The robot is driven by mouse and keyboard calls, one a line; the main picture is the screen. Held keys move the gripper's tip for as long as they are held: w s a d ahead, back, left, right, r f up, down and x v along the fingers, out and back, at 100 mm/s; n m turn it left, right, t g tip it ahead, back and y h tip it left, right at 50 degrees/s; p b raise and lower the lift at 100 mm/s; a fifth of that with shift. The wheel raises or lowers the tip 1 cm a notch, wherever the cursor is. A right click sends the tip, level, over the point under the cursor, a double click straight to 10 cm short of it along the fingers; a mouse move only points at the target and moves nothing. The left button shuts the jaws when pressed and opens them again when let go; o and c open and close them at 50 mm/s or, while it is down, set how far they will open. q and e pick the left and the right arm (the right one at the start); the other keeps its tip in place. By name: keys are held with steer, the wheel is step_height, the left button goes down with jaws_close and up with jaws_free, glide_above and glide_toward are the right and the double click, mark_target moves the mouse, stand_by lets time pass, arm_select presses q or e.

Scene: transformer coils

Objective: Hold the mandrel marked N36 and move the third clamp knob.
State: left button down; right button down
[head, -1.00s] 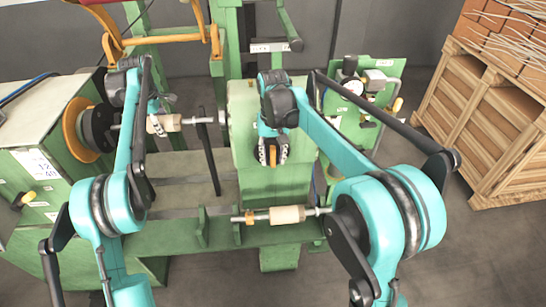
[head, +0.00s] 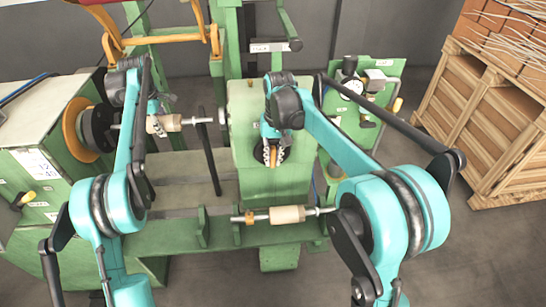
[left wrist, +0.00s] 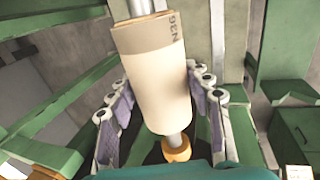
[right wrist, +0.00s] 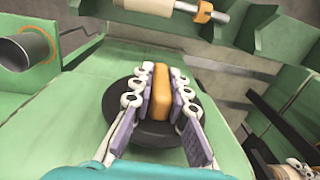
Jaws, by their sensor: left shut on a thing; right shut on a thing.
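My right gripper (right wrist: 160,88) is shut on an orange bar-shaped clamp knob (right wrist: 160,95), set on a black disc (right wrist: 157,132) on the green housing. In the head view the fingers (head: 271,154) partly hide this knob.
Another cream mandrel (head: 288,214) with an orange collar lies on the front green rack. A dark upright lever (head: 209,150) stands between my arms. A green gauge panel (head: 370,95) and a wooden crate (head: 500,120) are at the right.

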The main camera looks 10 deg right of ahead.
steer(key=y, duration=0.4)
steer(key=shift+d+y, duration=0.1)
steer(key=shift+y, duration=0.3)
steer(key=y, duration=0.4)
steer(key=shift+f+y, duration=0.15)
steer(key=shift+y, duration=0.15)
steer(key=y, duration=0.4)
steer(key=shift+y, duration=2)
steer(key=c, duration=1.5)
jaws_free()
